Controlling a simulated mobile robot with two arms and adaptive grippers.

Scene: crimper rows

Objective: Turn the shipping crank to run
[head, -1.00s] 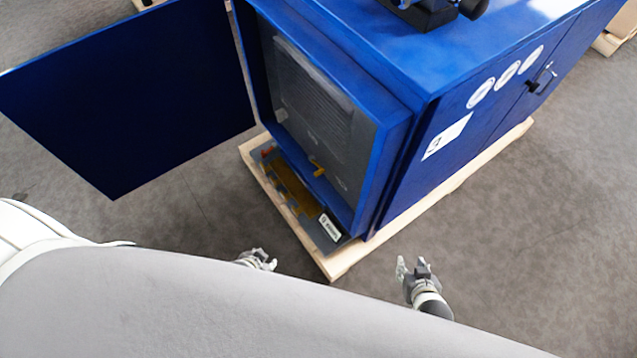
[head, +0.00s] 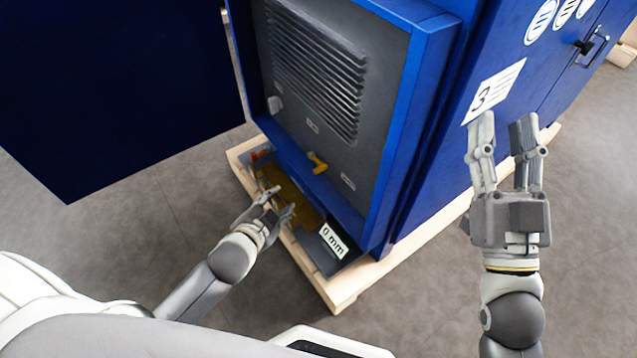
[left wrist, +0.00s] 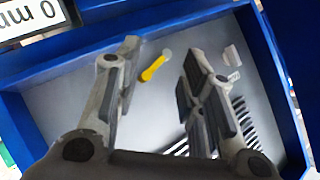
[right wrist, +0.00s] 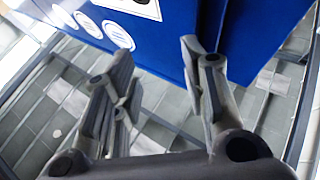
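The crank is a small yellow handle (head: 318,164) low on the grey louvred panel (head: 372,120) inside the blue cabinet's open end. It also shows in the left wrist view (left wrist: 154,68), between and beyond the fingers. My left gripper (head: 279,202) is open and empty, below and to the left of the crank and apart from it. It also shows open in the left wrist view (left wrist: 160,65). My right gripper (head: 506,128) is open and empty in front of the cabinet's side, near the label marked 3. The right wrist view (right wrist: 155,70) shows its fingers apart.
The blue door (head: 110,90) stands swung open at left. Below is a ledge with a "0 mm" plate (head: 333,241). The cabinet stands on a wooden pallet (head: 345,288). Grey floor (head: 590,220) is clear at right.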

